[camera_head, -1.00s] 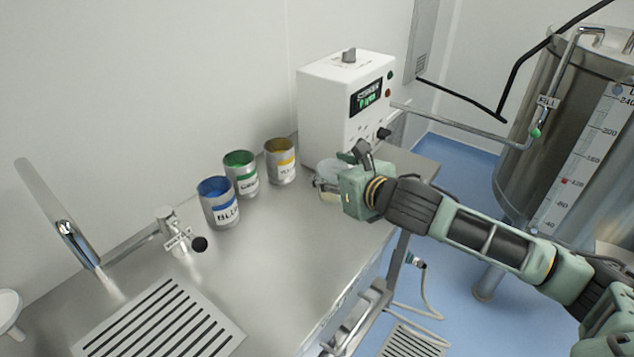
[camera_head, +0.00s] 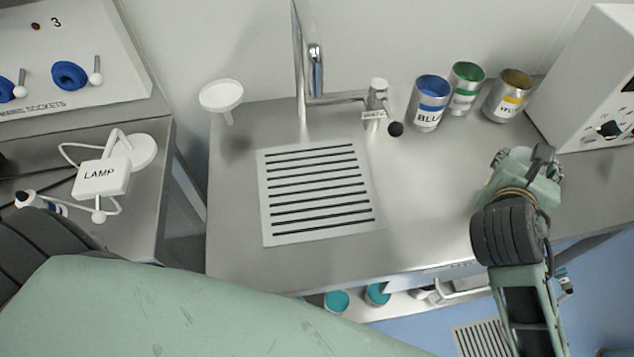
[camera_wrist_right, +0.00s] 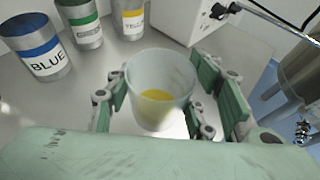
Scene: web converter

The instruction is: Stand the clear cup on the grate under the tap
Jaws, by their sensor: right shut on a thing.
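The clear cup (camera_wrist_right: 160,88) is between the fingers of my right gripper in the right wrist view, upright, with yellow liquid inside. My right gripper (camera_head: 528,165) is shut on it over the right part of the steel counter; in the head view the hand hides the cup. The slotted grate (camera_head: 315,192) lies left of the middle of the counter, and its top is bare. The tap (camera_head: 316,70) rises at the back edge of the grate. Of my left arm only a large link shows at the lower left; its gripper is out of view.
Blue (camera_head: 430,102), green (camera_head: 466,88) and yellow (camera_head: 508,95) labelled cans stand at the back of the counter. A valve with a black knob (camera_head: 396,129) sits beside the tap. A white dish (camera_head: 221,95) is behind the grate's left. Counter between grate and right gripper is clear.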

